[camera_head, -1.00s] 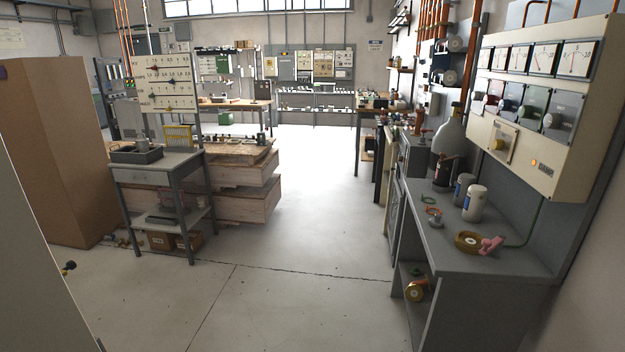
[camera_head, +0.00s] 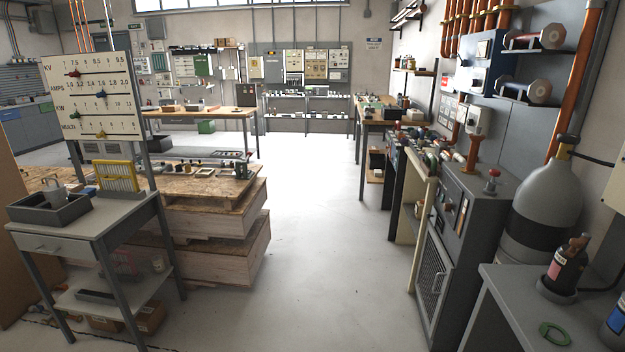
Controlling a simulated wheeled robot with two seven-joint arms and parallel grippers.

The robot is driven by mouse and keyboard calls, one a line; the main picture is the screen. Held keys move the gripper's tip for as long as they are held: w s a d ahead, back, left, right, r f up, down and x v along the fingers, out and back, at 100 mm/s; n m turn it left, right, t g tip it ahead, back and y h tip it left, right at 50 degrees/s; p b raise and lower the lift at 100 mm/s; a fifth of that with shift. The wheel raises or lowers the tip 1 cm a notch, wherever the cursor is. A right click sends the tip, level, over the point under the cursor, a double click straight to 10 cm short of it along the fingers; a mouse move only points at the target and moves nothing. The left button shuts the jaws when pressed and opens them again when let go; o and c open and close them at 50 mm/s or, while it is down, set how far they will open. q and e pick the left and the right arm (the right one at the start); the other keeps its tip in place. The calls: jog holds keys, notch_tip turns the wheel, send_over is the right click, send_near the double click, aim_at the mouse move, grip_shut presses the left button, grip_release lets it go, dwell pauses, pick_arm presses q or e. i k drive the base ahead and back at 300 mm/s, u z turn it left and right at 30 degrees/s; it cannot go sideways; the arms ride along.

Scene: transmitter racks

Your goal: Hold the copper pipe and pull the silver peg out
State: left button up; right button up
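Several copper pipes (camera_head: 568,75) run up the right wall, some in a row at the top and one thicker one at the far right. I cannot tell which is the task's pipe. No silver peg can be made out; small items on the wooden pallet stack and the benches are too small to identify. Neither of my grippers is in view.
A clear floor aisle (camera_head: 312,240) runs ahead. On the left stand a grey cart (camera_head: 110,222) and wooden crates (camera_head: 225,260). On the right are a grey cabinet (camera_head: 447,250), a large grey bottle (camera_head: 548,195) and a grey bench (camera_head: 510,285).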

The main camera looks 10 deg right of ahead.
aim_at(470, 169)
jog(key=i, duration=3.2)
jog(key=z, duration=3.55)
